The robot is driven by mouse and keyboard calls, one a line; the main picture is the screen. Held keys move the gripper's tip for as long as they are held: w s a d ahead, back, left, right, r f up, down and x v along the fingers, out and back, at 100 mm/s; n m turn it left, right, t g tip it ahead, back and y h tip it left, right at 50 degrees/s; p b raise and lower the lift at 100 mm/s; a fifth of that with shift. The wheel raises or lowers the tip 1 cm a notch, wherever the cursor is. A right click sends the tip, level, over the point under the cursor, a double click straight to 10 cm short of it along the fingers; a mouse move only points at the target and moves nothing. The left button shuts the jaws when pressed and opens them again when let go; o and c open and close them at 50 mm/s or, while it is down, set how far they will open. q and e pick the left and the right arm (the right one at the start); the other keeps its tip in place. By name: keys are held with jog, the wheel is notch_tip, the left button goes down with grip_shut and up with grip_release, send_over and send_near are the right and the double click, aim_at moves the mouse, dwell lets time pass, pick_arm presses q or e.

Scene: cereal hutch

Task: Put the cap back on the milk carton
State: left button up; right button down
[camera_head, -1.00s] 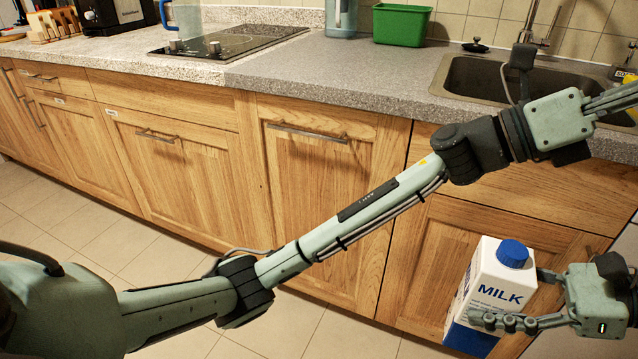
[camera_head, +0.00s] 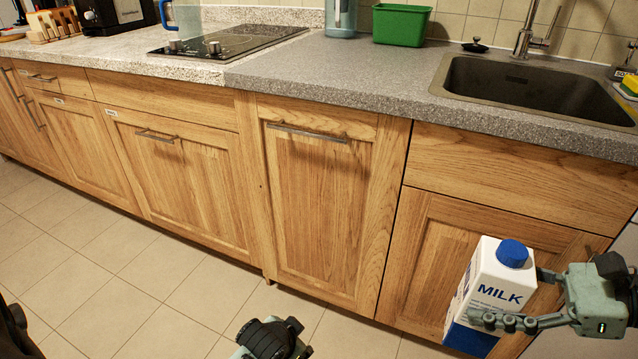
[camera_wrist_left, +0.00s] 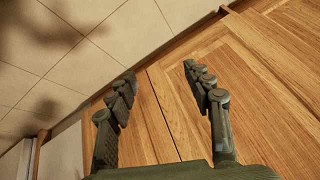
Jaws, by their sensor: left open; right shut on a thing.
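The milk carton (camera_head: 488,290) is white and blue, tilted, in front of the lower cabinet at the right of the head view. A blue cap (camera_head: 512,253) sits on its top; I cannot tell how tight it is. My right gripper (camera_head: 508,297) is shut on the carton, one finger across its front and the other at its far side, partly hidden. My left gripper (camera_wrist_left: 160,70) is open and empty in the left wrist view, with cabinet doors and floor beyond its fingers.
The grey countertop (camera_head: 330,75) carries a cooktop (camera_head: 230,42), a green bin (camera_head: 402,24) and a sink (camera_head: 530,88). A small black stopper (camera_head: 475,46) lies behind the sink. Wooden cabinets (camera_head: 310,210) stand below. The tiled floor (camera_head: 110,270) is clear.

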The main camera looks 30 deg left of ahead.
jog(key=shift+r, duration=0.3)
pick_arm(q)
jog(key=s+a+f+n+g, duration=0.1)
jog(key=s+a+f+g, duration=0.1)
jog(key=s, duration=0.6)
jog(key=shift+f+n+g, duration=0.3)
jog(key=shift+f, duration=0.25)
jog(key=shift+d, duration=0.1)
